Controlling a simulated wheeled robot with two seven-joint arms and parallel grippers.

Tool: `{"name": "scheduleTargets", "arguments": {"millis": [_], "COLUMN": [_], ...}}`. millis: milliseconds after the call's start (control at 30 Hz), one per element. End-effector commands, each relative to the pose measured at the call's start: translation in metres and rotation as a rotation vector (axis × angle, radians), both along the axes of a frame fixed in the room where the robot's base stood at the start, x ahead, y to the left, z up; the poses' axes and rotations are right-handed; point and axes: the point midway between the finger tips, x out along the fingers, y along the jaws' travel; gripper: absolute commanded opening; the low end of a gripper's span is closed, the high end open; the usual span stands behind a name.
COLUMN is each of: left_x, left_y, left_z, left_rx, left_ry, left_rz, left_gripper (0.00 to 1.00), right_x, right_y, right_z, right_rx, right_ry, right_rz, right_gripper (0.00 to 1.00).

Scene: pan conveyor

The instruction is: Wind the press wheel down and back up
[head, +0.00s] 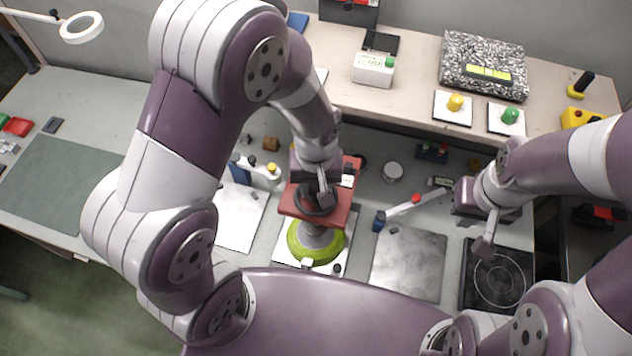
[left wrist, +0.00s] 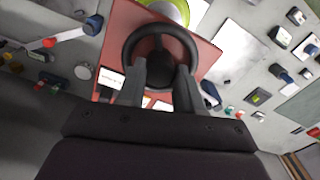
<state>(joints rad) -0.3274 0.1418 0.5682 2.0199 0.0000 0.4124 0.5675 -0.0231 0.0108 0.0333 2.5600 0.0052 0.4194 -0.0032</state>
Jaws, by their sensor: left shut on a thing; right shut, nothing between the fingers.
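The press stands at the middle front of the bench. Its red top plate (head: 338,214) carries the black press wheel (head: 303,205), with a grey part and a lime-green round piece (head: 330,248) beneath. My left gripper (head: 323,190) reaches down onto the wheel from above. In the left wrist view, the wheel (left wrist: 132,42) lies flat under my left gripper (left wrist: 162,76), whose fingers sit on either side of its hub and are shut on it. The exact contact is partly hidden. My right gripper (head: 484,247) is shut and empty, well right of the press.
A black plate with ring markings (head: 478,292) lies below my right gripper. A grey sheet (head: 410,262) and a red-and-blue-ended lever (head: 412,207) lie right of the press; a white sheet (head: 240,222) lies left. A speckled box (head: 486,55) stands on the back shelf.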

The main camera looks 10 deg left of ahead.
Motion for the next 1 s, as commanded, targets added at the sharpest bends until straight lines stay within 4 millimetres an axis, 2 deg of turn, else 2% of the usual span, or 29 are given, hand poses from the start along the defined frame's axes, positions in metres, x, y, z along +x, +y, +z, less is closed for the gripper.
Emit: {"name": "scheduleTargets", "arguments": {"millis": [200, 500, 1000], "left_x": [0.0025, 0.0023, 0.0022], "left_y": [-0.0007, -0.0007, -0.0007], "left_z": [0.0029, 0.0025, 0.002], "left_rx": [-0.003, -0.003, -0.003], "left_ry": [-0.008, -0.007, -0.006], "left_rz": [0.18, 0.358, 0.443], "left_gripper": [0.05, 0.05, 0.05], "right_x": [0.0, 0.0, 0.0], "right_y": [0.0, 0.0, 0.0], "right_z": [0.0043, 0.0067, 0.0077], "right_rx": [0.0, 0.0, 0.0], "right_ry": [0.0, 0.0, 0.0], "right_rz": [0.0, 0.0, 0.0], "right_gripper": [0.0, 0.0, 0.0]}}
